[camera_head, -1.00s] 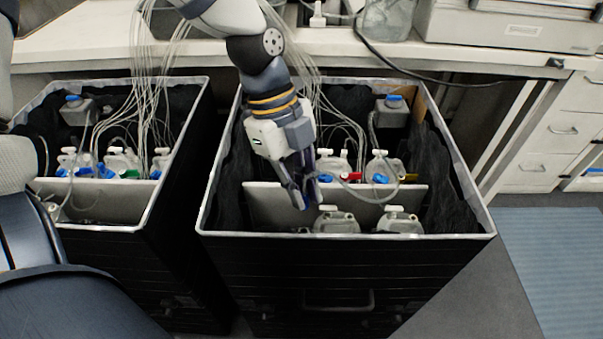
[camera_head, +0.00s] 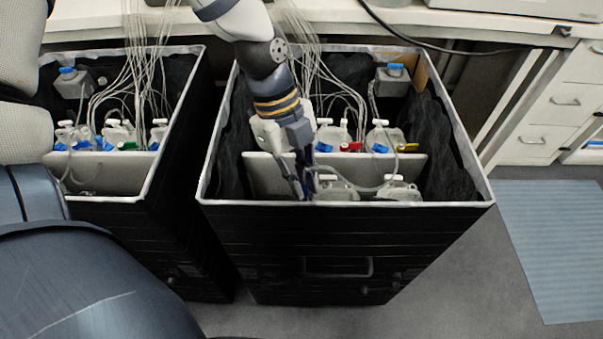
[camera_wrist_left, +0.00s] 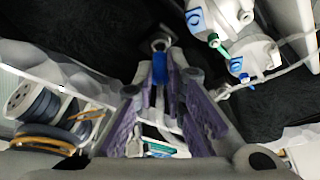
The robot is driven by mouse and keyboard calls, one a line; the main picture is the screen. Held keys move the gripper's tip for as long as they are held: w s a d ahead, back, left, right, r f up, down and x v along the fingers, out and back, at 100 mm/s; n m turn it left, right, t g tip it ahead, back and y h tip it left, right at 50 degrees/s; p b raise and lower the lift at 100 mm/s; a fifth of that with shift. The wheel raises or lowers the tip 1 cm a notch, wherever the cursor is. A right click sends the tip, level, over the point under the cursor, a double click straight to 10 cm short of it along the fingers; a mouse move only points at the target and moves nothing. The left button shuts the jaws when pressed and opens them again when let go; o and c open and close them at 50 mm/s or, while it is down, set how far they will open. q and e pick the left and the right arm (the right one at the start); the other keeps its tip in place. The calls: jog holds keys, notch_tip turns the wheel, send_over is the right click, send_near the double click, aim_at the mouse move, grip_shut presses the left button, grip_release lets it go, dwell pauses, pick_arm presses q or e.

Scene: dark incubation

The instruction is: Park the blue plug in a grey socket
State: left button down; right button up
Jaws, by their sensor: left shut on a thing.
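My left gripper (camera_head: 305,190) reaches down into the front compartment of the right black box (camera_head: 345,212), in front of the white divider (camera_head: 270,172). In the left wrist view its purple-padded fingers are closed on the blue plug (camera_wrist_left: 160,68). In the head view the fingers hide the plug. A clear tube (camera_head: 360,189) runs right from near the fingertips. My right gripper is not seen.
Two capped bottles, one (camera_head: 400,188) at the right, stand in the front compartment close to my fingers. Behind the divider are bottles with blue, red (camera_head: 351,146) and yellow fittings and many thin tubes. A similar box (camera_head: 100,178) stands at the left.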

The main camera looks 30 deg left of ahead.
pick_arm(q)
jog(key=shift+f, duration=0.9)
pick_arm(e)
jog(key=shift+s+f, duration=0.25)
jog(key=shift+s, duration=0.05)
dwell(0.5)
pick_arm(q)
jog(key=c, duration=1.6)
grip_release()
jog(key=shift+o, duration=0.2)
jog(key=v, duration=1.2)
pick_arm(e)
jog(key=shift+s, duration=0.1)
